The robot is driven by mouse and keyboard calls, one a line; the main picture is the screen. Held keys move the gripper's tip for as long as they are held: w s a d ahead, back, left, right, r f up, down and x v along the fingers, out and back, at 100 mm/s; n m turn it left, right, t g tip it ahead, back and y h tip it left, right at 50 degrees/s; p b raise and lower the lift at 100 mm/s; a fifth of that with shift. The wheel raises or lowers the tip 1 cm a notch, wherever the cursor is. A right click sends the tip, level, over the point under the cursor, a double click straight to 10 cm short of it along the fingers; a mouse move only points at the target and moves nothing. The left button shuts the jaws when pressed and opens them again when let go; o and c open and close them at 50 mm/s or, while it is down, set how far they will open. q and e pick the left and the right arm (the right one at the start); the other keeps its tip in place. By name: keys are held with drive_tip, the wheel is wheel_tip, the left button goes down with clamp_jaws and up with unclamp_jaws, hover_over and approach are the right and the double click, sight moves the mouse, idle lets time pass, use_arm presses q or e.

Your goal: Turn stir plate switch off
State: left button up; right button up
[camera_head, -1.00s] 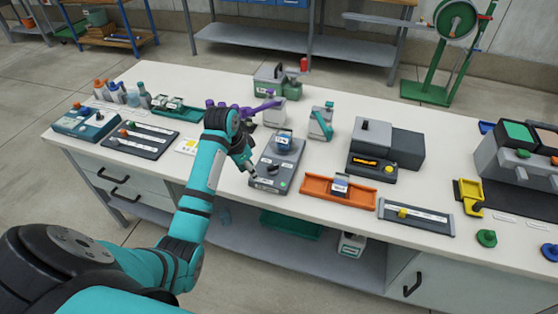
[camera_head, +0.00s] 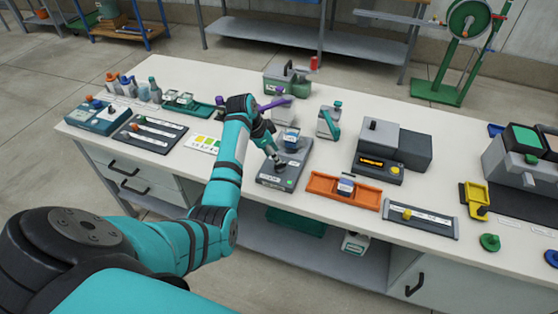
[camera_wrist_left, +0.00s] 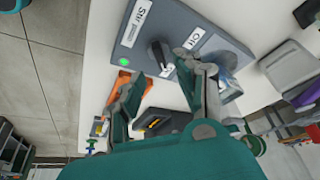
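The grey stir plate (camera_head: 290,172) stands near the bench's front edge, with a small blue-and-white vessel (camera_head: 291,139) on its back part. In the left wrist view, the plate's panel (camera_wrist_left: 188,12) carries a "Stir" label, a lit green lamp (camera_wrist_left: 124,62) and a black switch knob (camera_wrist_left: 158,52) with white labels beside it. My left gripper (camera_head: 279,166) is over the plate's front half. In the left wrist view its fingers (camera_wrist_left: 166,76) are apart, empty, and near the knob; contact cannot be told. My right gripper is not in view.
An orange tray (camera_head: 322,190) lies right of the plate, with a grey slider strip (camera_head: 450,226) beyond it. A grey device with a yellow display (camera_head: 376,163) stands behind the tray.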

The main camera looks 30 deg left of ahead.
sight(280, 166)
use_arm(q)
drive_tip(key=x, duration=0.5)
drive_tip(key=shift+w+f, duration=0.1)
drive_tip(key=shift+f, duration=0.05)
